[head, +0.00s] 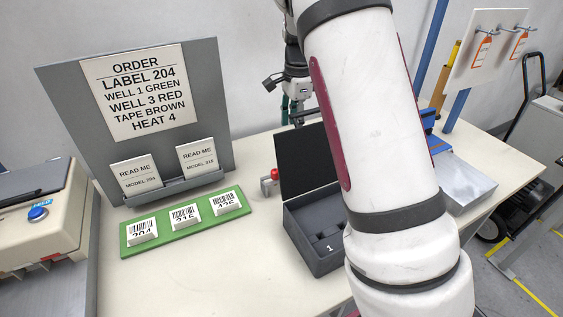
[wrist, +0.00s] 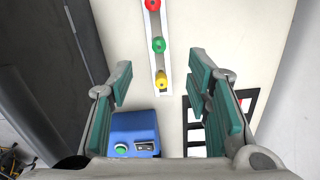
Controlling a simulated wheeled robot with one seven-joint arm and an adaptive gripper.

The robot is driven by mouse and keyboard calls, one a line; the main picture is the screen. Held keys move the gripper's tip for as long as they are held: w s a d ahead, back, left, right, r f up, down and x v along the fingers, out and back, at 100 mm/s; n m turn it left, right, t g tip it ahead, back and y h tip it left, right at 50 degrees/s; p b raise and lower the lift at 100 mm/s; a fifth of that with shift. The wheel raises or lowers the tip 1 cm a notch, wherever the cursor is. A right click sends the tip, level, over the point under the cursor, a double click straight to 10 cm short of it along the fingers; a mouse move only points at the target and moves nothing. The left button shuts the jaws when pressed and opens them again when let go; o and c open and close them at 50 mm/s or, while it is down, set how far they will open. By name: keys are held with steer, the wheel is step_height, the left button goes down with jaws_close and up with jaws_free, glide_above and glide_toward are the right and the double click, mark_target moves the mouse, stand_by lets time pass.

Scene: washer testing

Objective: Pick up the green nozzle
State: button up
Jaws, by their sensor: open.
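The green nozzle (wrist: 158,45) sits in a pale narrow rack (wrist: 149,27) in the wrist view, between a red nozzle (wrist: 152,4) and a yellow nozzle (wrist: 161,80). My gripper (wrist: 160,64) is open and empty. Its teal-padded fingers stand wide apart to the left and right of the rack, with the yellow nozzle and the green nozzle showing between them. No contact with a nozzle is visible.
A blue device (wrist: 135,133) with a green button lies near the left finger, and a black-and-white frame (wrist: 196,137) near the right one. In the head view an open dark box (head: 301,239), a green label tray (head: 158,240) and an order board (head: 212,105) stand on the table.

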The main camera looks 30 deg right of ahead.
steer(key=shift+m, duration=0.5)
steer(key=f, duration=0.3)
steer(key=d+f, duration=0.1)
steer(key=f, duration=0.5)
steer(key=shift+s+d, duration=0.15)
steer(key=shift+d, duration=0.1)
steer(key=shift+w+a+f+p, duration=0.15)
steer(key=shift+f+p, duration=0.4)
steer(key=shift+f, duration=2.15)
jaws_close()
